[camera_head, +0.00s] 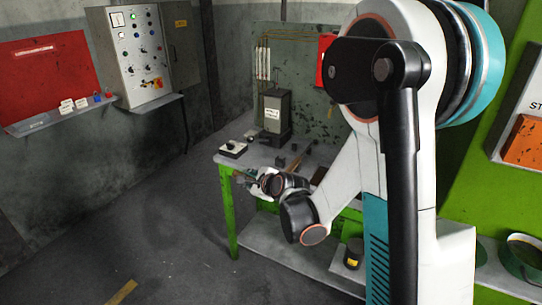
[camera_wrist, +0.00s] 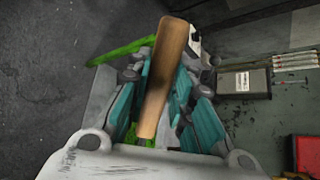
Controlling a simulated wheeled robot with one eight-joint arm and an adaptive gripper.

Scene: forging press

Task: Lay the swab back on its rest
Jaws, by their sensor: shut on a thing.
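In the wrist view a light-brown wooden handle (camera_wrist: 165,75), which I take to be the swab's, lies between the teal pads of my gripper (camera_wrist: 168,88). My gripper is shut on it, and the handle sticks out past the fingers. The swab's head does not show clearly. In the head view my gripper (camera_head: 248,175) is small and sits at the near left edge of the grey bench (camera_head: 237,151). Small dark blocks (camera_head: 280,162) stand on the bench beyond it; I cannot tell whether they are the rest.
A brown-handled tool (camera_head: 299,156) lies on the bench near the blocks. A dark box (camera_head: 277,111) stands at the back, and a small switch box (camera_head: 233,149) at the left corner. The control panel (camera_head: 145,55) is on the left wall. The floor left of the bench is clear.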

